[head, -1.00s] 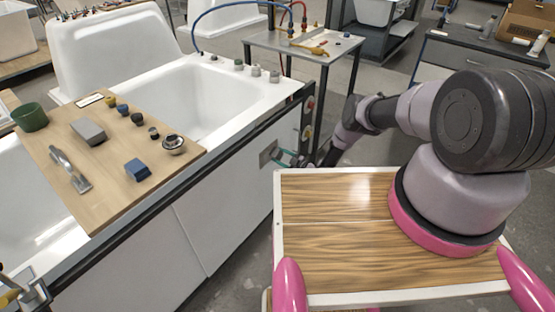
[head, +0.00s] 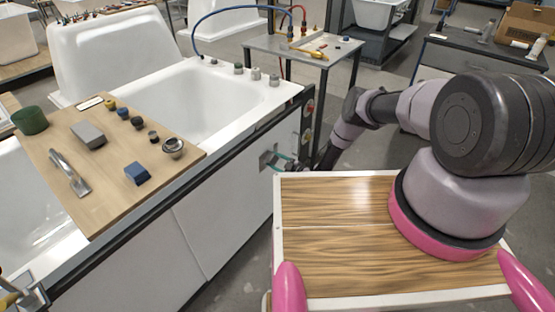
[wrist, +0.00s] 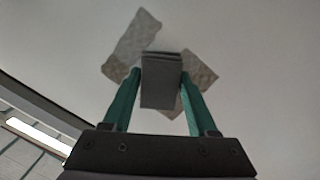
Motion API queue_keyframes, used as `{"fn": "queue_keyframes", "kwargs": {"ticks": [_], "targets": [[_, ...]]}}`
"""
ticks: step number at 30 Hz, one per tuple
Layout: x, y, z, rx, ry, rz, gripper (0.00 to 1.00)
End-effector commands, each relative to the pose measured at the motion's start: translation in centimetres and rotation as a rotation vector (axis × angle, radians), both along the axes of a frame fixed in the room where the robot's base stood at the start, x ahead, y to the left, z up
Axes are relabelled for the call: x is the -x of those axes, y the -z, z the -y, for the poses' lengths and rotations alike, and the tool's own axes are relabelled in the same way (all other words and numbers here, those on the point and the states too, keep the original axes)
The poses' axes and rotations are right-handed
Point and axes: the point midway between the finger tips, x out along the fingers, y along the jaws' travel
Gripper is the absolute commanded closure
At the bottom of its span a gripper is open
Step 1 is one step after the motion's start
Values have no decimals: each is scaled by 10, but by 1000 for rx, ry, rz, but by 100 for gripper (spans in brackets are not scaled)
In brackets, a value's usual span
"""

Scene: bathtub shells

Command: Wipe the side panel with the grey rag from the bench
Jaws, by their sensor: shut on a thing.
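My gripper (wrist: 162,84) has teal fingers shut on the grey rag (wrist: 160,92), a dark grey folded pad seen in the wrist view. Behind it is the white side panel (wrist: 250,45), with rough grey-brown patches (wrist: 137,42) showing above and on both sides of the rag. I cannot tell whether the rag touches the panel. In the head view, my gripper (head: 284,158) is small at the far end of the tub's white side panel (head: 225,215), by a grey patch (head: 267,158). The rag is not clear there.
A metal side table (head: 300,48) with hoses stands beyond. Floor is open between tub and me.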

Motion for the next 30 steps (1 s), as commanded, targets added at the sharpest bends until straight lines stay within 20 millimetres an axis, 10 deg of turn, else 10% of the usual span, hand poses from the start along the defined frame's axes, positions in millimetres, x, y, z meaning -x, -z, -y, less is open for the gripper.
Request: {"fn": "queue_keyframes", "kwargs": {"ticks": [30], "targets": [[52,1,-40,-1,0,-3,100]]}}
